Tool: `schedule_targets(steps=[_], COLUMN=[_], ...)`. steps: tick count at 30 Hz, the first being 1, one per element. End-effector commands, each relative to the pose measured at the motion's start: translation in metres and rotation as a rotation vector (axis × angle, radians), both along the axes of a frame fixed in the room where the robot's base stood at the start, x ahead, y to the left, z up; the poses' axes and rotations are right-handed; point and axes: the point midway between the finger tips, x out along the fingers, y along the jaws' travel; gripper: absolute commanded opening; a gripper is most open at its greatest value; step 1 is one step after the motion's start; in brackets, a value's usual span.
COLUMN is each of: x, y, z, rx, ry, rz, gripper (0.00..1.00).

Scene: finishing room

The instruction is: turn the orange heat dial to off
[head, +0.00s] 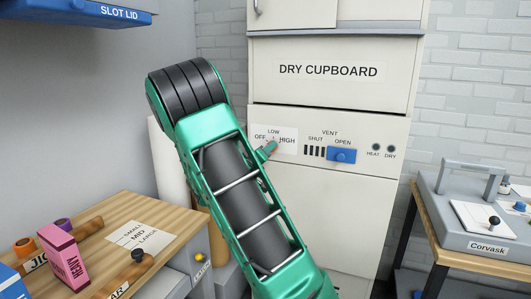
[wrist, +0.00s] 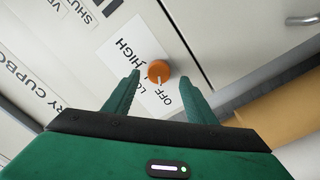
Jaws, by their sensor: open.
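The orange heat dial (wrist: 158,72) sits on a white label plate (wrist: 150,60) marked OFF, LOW and HIGH, on the dry cupboard's (head: 330,89) front panel. A pale pointer mark on the dial faces toward the bottom of the wrist view, between the LOW and OFF words; I cannot tell exactly where it is set. My gripper (wrist: 159,80) is open, with one green finger on each side of the dial. Gaps show between the fingers and the dial. In the head view my arm and gripper hide most of the dial.
Right of the dial are a vent slot and a blue vent slider (head: 342,156), plus HEAT and DRY lamps (head: 383,149). A wooden bench (head: 92,215) with a pink box (head: 64,257) stands left. A grey Corvask device (head: 480,225) stands on the right table.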

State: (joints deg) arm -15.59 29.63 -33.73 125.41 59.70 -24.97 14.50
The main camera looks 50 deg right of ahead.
Motion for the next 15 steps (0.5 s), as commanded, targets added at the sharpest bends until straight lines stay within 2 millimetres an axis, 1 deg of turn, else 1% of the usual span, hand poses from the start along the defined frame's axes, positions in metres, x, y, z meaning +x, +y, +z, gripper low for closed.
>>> schedule_targets(steps=[1, 7, 12, 15], x=[-0.003, -0.016, -0.023, -0.026], y=[0.011, 0.045, 0.062, 0.067], z=[-0.001, -0.002, -0.002, -0.003], rx=[0.002, 0.001, 0.0, 0.0], ry=[0.002, 0.0, 0.001, 0.001], rz=[0.003, 0.005, 0.003, 0.002], gripper=[0.51, 0.51, 0.51, 0.51])
